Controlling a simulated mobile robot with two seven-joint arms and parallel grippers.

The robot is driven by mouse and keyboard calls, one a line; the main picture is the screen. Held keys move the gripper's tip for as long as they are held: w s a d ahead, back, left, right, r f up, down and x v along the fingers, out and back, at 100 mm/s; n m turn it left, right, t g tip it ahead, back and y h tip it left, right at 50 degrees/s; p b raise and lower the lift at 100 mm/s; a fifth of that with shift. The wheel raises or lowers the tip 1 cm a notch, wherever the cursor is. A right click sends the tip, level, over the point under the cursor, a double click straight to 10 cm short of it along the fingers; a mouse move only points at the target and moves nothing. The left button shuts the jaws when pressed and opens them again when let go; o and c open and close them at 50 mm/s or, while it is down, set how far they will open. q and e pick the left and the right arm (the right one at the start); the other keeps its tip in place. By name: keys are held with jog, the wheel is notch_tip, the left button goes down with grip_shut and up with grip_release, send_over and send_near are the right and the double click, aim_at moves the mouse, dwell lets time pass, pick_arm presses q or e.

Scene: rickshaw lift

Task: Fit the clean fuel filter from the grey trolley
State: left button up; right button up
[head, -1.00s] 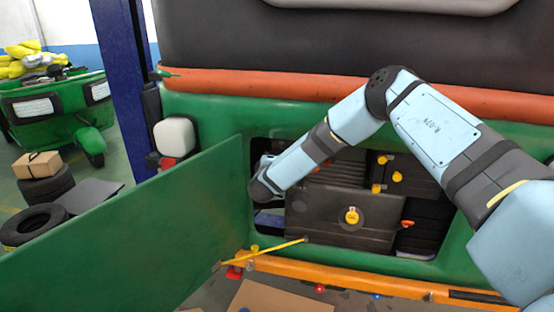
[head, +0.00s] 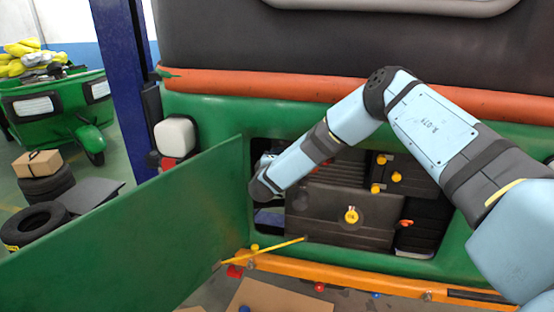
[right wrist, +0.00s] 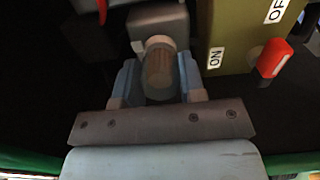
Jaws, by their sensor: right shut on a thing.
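My right arm reaches into the open engine bay (head: 345,215) of the green rickshaw, and its gripper is hidden there in the head view. In the right wrist view my right gripper (right wrist: 158,78) is shut on the fuel filter (right wrist: 160,68), a small cylinder with a brownish clear body and a paler collar. The filter's far end is right at a grey block (right wrist: 158,20); I cannot tell whether it is seated. Beside it is an olive panel (right wrist: 232,40) marked ON and OFF with a red lever (right wrist: 273,57). The grey trolley and my left gripper are out of view.
The green hatch door (head: 130,235) stands open at the left of the bay, with a yellow rod (head: 280,246) by its lower edge. The orange bumper (head: 350,273) runs below. Cardboard (head: 275,297) lies on the floor. Tyres (head: 38,222) and a blue post (head: 125,80) stand left.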

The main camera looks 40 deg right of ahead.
jog(key=shift+w+d+p, duration=0.1)
jog(key=shift+d+p, duration=0.05)
jog(key=shift+p, duration=0.2)
jog(key=shift+w+d, duration=0.15)
jog(key=shift+d, duration=0.05)
dwell(0.9)
